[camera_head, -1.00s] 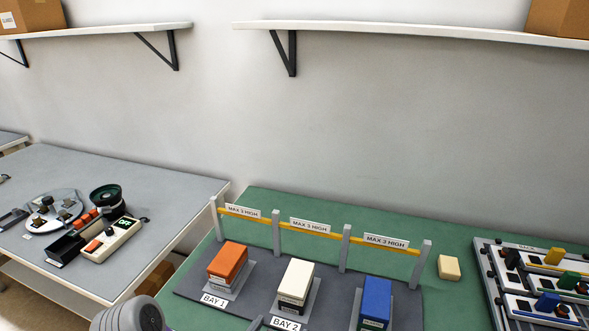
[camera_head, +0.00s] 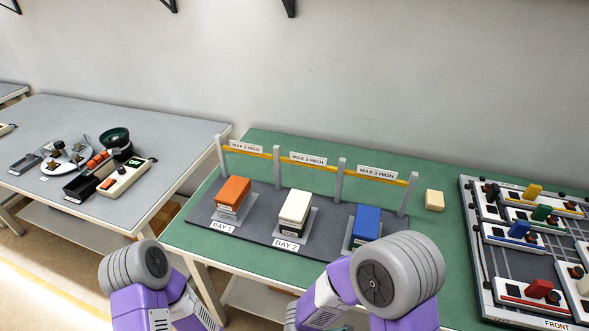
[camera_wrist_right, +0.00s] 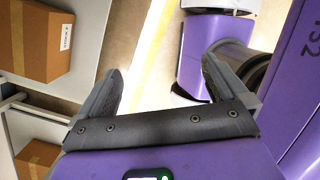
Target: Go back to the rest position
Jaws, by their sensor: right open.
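My right gripper (camera_wrist_right: 161,72) shows in the right wrist view with its two dark fingers spread wide apart. Nothing is between the fingers; below them are the floor with a yellow stripe and purple parts of my own body. In the head view only grey-and-purple links of both my arms show, along the bottom edge, and neither gripper is in sight there. My left gripper is in no view.
The green table (camera_head: 200,239) carries an orange block (camera_head: 233,193), a white block (camera_head: 295,207), a blue block (camera_head: 367,222) and a panel (camera_head: 468,225). A grey table (camera_head: 60,115) stands left. Cardboard boxes (camera_wrist_right: 42,42) sit on shelves in the wrist view.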

